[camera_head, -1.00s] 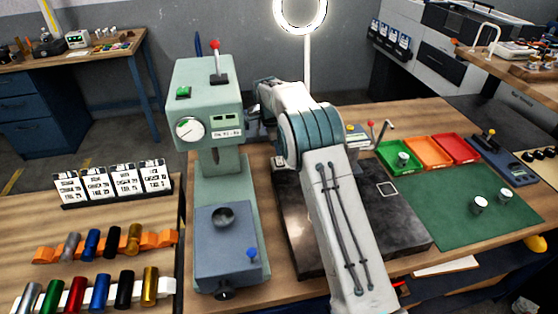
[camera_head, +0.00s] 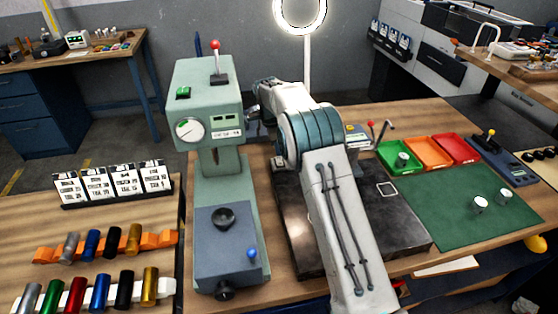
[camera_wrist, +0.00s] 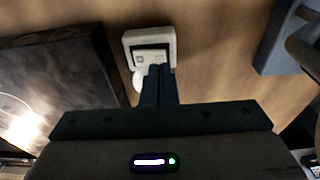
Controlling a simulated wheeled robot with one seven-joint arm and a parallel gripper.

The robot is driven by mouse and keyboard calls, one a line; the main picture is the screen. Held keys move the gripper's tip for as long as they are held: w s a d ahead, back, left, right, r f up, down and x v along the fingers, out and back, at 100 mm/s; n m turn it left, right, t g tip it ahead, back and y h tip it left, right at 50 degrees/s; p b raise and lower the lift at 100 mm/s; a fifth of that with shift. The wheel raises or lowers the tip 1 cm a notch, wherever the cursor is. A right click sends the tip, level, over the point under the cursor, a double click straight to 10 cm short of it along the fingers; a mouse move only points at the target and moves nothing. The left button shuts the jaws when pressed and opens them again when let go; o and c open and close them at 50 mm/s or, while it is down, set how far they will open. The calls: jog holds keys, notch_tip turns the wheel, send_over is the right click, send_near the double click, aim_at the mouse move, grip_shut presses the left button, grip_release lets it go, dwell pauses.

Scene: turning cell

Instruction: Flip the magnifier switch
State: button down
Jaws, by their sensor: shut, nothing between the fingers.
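The magnifier's ring light (camera_head: 300,30) is lit at the top of the head view, on a thin white post (camera_head: 307,70). My gripper (camera_wrist: 159,68) is shut and empty. Its fingertips are at the near edge of the switch face and overlap it; I cannot tell whether they touch. In the head view my arm and the green machine hide the fingertips and the switch.
A black plate (camera_wrist: 60,75) lies left of the switch in the wrist view, and a blue-grey block (camera_wrist: 281,42) stands to the right. The green machine (camera_head: 205,90) stands left of my arm. Green, orange and red trays (camera_head: 400,165) lie to the right.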

aim_at(278, 158)
jog(key=shift+f+b, duration=0.5)
jog(key=shift+f, duration=0.35)
dwell(0.8)
jog(key=shift+r+p, duration=2.4)
jog(key=shift+r, duration=1.15)
